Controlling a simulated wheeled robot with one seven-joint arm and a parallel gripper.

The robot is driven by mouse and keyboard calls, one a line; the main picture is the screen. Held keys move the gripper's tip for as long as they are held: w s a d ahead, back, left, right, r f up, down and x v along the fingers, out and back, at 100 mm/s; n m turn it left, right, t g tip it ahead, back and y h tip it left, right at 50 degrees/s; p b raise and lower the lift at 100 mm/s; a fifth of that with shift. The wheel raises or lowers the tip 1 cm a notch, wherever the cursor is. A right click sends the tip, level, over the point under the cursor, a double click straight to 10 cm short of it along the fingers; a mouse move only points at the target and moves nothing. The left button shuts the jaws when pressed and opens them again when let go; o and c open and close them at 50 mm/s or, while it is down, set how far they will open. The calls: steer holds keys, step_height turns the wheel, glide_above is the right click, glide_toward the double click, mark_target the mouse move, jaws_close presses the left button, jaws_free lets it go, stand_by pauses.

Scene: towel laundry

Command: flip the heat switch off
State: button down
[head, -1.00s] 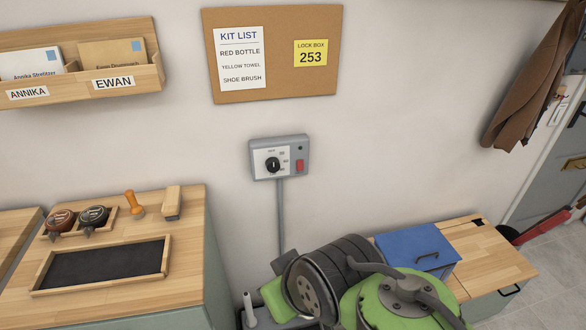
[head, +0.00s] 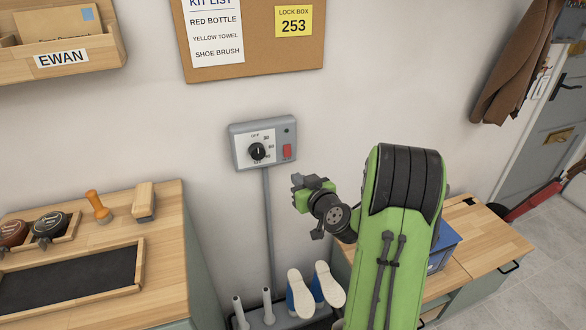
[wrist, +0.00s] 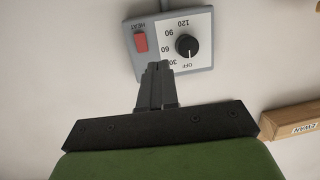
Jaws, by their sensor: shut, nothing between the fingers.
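The grey control box (head: 262,142) is mounted on the wall above a vertical conduit. It carries a black round knob (head: 257,151) and a red heat switch (head: 287,152) at its right side. In the wrist view, which is turned over, the red switch (wrist: 140,42) sits under the word HEAT and the knob (wrist: 187,46) points to OFF. My gripper (wrist: 157,68) is shut and empty, its tips overlapping the box's edge in that view. In the head view my gripper (head: 297,182) is right of and below the box, apparently apart from it. The switch's tilt is too small to tell.
A cork board (head: 250,62) hangs above the box. A wooden bench with stamps (head: 98,207) and a brush stands at left. Blue-and-white shoes (head: 301,293) stand on a rack below. A blue box (head: 443,248) sits on the right bench. The wall around the box is clear.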

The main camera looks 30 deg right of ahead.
steer(key=d, duration=0.1)
steer(key=d+f+m+h, duration=0.1)
steer(key=d, duration=0.1)
steer(key=shift+s+d+f+h, duration=0.2)
steer(key=shift+s+h, duration=0.2)
steer(key=p, duration=0.4)
glide_toward(289, 155)
steer(key=x, duration=0.5)
steer(key=shift+w+d+f, duration=0.2)
steer(key=shift+d+f, duration=0.1)
steer(key=shift+f, duration=0.1)
steer(key=shift+w+d+f, duration=0.1)
steer(key=shift+w+d, duration=0.05)
steer(key=shift+w, duration=0.4)
steer(key=shift+b, duration=0.35)
